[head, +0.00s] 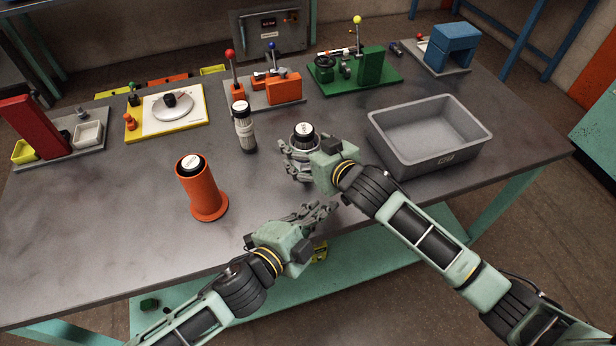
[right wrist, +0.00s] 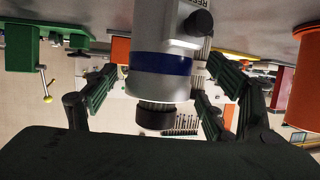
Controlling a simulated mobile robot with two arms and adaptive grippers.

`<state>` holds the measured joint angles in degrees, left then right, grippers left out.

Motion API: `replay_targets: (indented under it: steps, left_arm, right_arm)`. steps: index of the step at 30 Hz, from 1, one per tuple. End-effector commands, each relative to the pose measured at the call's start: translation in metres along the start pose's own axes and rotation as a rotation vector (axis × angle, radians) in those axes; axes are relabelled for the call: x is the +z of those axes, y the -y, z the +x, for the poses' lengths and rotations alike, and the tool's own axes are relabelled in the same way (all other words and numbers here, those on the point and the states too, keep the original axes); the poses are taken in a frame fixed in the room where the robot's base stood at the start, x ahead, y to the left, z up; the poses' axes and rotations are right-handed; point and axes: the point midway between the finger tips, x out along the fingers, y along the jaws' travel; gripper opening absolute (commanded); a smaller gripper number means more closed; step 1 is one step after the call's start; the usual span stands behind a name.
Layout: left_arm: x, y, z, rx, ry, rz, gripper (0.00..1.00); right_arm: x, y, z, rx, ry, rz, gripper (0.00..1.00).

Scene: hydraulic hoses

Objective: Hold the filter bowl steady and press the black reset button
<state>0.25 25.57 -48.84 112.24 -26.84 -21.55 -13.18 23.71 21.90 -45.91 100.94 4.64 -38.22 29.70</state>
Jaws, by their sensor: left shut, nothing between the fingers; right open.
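The filter bowl (head: 303,134) stands upright near the table's front middle, with a round black-and-white top. In the right wrist view, which is upside down, it is a pale cylinder (right wrist: 160,40) with a blue band and black cap. A black reset button (right wrist: 199,22) sticks out from its side beside partly cut-off "RES" lettering. My right gripper (head: 297,160) is open, its fingers on both sides of the bowl; contact is unclear. My left gripper (head: 314,212) is shut and empty, in front of the bowl near the table's front edge.
An orange flanged cylinder (head: 200,190) stands to the left. A grey-and-white bottle (head: 244,128) stands left of the bowl. A grey bin (head: 398,150) is close on the right. Fixture boards with levers line the back, including a green one (head: 330,78).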

Motion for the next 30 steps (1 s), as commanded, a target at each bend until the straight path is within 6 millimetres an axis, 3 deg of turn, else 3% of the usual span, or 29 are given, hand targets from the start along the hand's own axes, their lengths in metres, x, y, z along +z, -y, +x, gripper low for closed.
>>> replay_targets:
  steps: [15,21,30]
  left_arm:
    - [0.000,0.000,0.000,0.000,0.000,0.000,0.00]
    - [0.000,0.000,0.000,0.000,0.000,0.000,0.00]
    - [0.000,0.000,0.000,0.000,0.000,0.000,0.00]
  right_arm:
    - [0.002,0.000,-0.094,0.000,0.002,-0.001,0.77]
    - [0.001,0.000,-0.110,0.000,0.001,-0.001,0.77]
    - [0.001,0.000,-0.112,0.000,0.001,0.000,0.77]
